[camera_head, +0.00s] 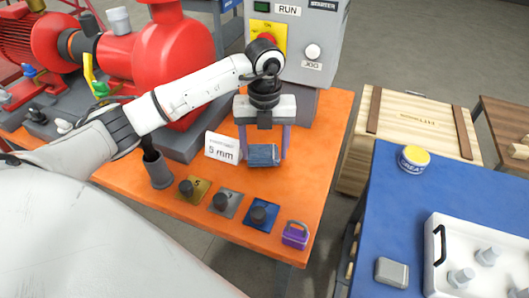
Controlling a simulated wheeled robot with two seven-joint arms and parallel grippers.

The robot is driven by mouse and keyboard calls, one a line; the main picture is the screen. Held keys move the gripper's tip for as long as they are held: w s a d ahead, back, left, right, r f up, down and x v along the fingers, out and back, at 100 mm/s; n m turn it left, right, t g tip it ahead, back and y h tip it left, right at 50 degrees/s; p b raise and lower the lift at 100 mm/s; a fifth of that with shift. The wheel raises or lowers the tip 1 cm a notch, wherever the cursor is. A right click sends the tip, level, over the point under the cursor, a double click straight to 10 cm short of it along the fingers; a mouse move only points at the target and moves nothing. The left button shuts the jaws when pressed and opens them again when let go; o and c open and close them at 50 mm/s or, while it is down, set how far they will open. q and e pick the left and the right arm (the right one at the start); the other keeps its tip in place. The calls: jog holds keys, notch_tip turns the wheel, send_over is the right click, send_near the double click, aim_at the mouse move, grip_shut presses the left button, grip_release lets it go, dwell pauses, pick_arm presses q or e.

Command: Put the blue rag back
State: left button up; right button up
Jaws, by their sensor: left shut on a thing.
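The blue rag (263,155) is a small folded dark-blue cloth over the orange bench top, below the grey control box. My left gripper (264,152) comes in from the left and points down, with its two purple fingers on either side of the rag. It is shut on the rag. I cannot tell whether the rag touches the bench. My right gripper is not in view.
On the orange bench (315,150), a white "5 mm" card (222,149) stands left of the rag. Knobs on plates (226,202), a purple padlock (295,235) and a grey cup (158,170) are nearby. A blue table (385,230) with a white tray (440,215) is right.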

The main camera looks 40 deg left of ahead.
aim_at(264, 150)
pick_arm(q)
jog(key=shift+f, duration=1.05)
jog(key=shift+f, duration=0.2)
jog(key=o, duration=0.7)
jog(key=shift+r, duration=0.1)
notch_tip(264, 150, up, 12)
jog(key=shift+r+b, duration=0.15)
jog(key=shift+b, duration=0.35)
